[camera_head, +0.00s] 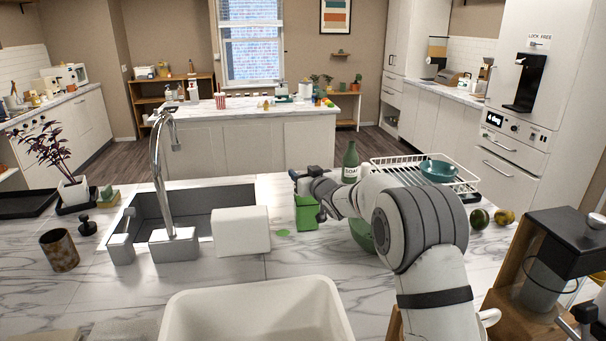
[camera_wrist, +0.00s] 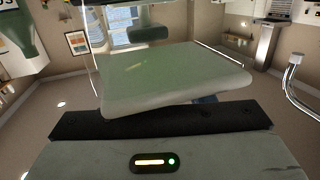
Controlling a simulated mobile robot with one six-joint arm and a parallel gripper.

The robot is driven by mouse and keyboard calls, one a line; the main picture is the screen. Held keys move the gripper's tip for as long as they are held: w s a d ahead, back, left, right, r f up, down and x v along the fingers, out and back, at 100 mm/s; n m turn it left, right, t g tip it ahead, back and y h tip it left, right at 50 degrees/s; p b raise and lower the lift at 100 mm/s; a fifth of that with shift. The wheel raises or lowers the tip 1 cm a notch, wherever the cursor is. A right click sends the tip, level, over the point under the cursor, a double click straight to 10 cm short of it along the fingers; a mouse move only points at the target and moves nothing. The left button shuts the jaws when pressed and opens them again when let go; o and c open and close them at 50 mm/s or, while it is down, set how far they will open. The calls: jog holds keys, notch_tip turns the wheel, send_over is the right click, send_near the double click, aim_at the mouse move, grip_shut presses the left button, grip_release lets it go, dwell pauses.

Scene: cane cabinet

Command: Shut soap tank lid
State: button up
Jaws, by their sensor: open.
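A small green box (camera_head: 306,217), which looks like the soap tank, stands on the marble counter right of the sink. Its lid cannot be clearly made out in the head view. My gripper (camera_head: 307,192) is open at the upper part of this box, with one dark finger above and the other lower at its right side. Contact is unclear.
A green soap bottle (camera_head: 350,160) stands just behind my arm, near a wire rack (camera_head: 400,165) holding a teal bowl (camera_head: 439,169). A white block (camera_head: 240,231) and the tap (camera_head: 160,160) are to the left. A white basin (camera_head: 255,305) lies in front.

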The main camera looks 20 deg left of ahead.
jog(key=b+v, duration=0.1)
jog(key=v, duration=0.6)
jog(key=shift+b, duration=0.3)
